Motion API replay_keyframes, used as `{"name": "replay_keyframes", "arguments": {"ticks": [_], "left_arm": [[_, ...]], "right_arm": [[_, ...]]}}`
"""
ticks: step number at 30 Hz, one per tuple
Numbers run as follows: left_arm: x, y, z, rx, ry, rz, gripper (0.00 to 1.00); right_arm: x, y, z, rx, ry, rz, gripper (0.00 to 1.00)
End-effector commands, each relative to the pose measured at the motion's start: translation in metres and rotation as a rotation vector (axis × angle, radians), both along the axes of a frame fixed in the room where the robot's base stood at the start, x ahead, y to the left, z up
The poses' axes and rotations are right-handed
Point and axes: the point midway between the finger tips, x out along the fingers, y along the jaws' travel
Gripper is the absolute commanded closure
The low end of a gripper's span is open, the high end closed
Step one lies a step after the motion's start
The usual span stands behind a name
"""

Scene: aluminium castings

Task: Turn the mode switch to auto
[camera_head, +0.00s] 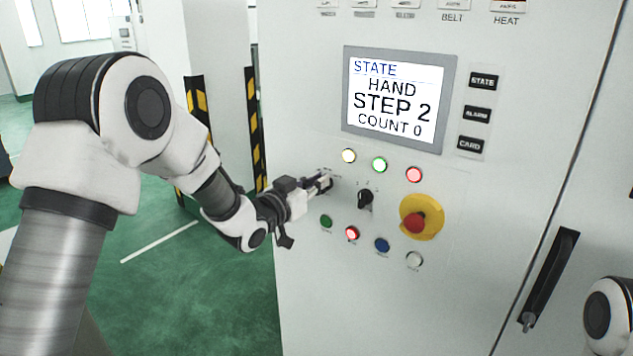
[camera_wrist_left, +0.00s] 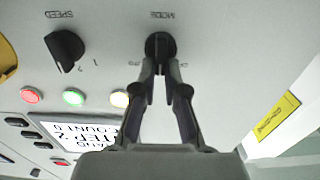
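The mode switch (camera_wrist_left: 160,44) is a black rotary knob on the light panel, under an upside-down MODE label in the left wrist view. Its handle runs roughly straight along the line of my fingers. My left gripper (camera_wrist_left: 160,68) has its two fingertips drawn in on either side of that handle and looks shut on it. In the head view my left gripper (camera_head: 324,182) reaches the panel from the left and hides most of the switch. The screen (camera_head: 391,99) reads STATE, HAND, STEP 2, COUNT 0. My right gripper is out of view.
The black speed knob (camera_head: 365,198) is just right of my left gripper. A red emergency button (camera_head: 413,222) on a yellow base stands further right. Lit lamps (camera_head: 379,164) sit above and coloured buttons (camera_head: 352,233) below. A black door handle (camera_head: 550,278) is at the lower right.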

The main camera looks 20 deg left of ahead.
Motion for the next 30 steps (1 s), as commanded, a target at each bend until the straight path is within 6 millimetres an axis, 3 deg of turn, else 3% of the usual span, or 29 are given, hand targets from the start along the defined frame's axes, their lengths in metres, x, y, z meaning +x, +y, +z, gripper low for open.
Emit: {"name": "replay_keyframes", "arguments": {"ticks": [14,30], "left_arm": [[0.000,-0.001,-0.002,0.064,-0.026,0.001,1.00],[-0.003,-0.008,-0.007,0.452,-0.167,0.001,1.00]], "right_arm": [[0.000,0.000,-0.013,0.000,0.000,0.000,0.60],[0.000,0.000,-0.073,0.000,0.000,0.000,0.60]]}}
